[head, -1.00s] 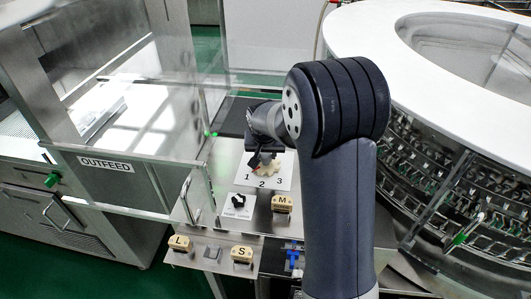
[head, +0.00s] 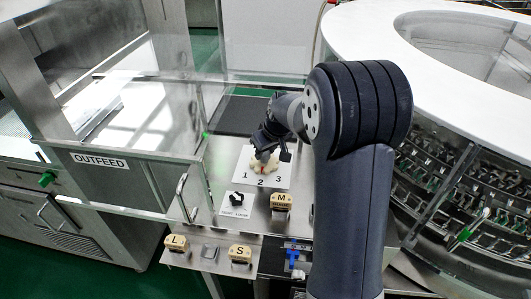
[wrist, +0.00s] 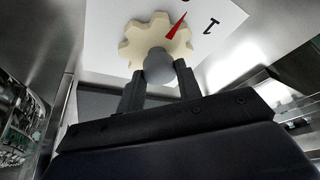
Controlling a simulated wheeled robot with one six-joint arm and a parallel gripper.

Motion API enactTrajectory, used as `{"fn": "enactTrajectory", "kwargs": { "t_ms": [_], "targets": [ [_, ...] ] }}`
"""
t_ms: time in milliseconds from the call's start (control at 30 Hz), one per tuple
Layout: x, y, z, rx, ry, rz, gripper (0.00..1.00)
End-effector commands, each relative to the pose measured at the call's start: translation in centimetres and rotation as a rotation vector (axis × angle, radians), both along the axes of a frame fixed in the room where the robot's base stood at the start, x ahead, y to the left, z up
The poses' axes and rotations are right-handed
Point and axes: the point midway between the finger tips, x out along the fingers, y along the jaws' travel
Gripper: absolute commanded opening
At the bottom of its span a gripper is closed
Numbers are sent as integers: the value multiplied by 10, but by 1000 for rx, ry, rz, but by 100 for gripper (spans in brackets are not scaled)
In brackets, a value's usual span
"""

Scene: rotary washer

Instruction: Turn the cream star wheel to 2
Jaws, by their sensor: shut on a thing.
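The cream star wheel (head: 273,164) lies on a white card (head: 247,165) marked 1, 2 and 3. In the wrist view the star wheel (wrist: 132,48) has a red pointer (wrist: 176,27) and a round grey hub (wrist: 160,66). In the head view the red pointer (head: 262,170) is at the wheel's near side, toward the 2. In the wrist view it points at the card's top edge, where a cut-off mark shows, left of the 1. My gripper (wrist: 159,76) is shut on the hub, one finger each side. In the head view my gripper (head: 268,152) partly hides the wheel.
Below the card are a black knob on a small plate (head: 237,201) and a block marked M (head: 281,201). Blocks marked L (head: 177,243) and S (head: 240,253) stand on a lower shelf. A clear guard encloses the left; the large rotary machine (head: 450,185) stands right.

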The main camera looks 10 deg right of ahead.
Motion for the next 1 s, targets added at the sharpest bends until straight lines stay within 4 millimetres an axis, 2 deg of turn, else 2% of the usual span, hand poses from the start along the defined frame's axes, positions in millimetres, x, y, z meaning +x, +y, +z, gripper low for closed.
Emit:
{"fn": "enactTrajectory", "kwargs": {
  "t_ms": [533, 567, 600, 800, 1000],
  "targets": [
    [0, 0, 0, -1, 0, 29, 11],
    [0, 0, 0, -1, 1, 29, 35],
    [0, 0, 0, -1, 1, 29, 38],
    [0, 0, 0, -1, 1, 28, 55],
    [0, 0, 0, -1, 1, 28, 55]
  ]
}}
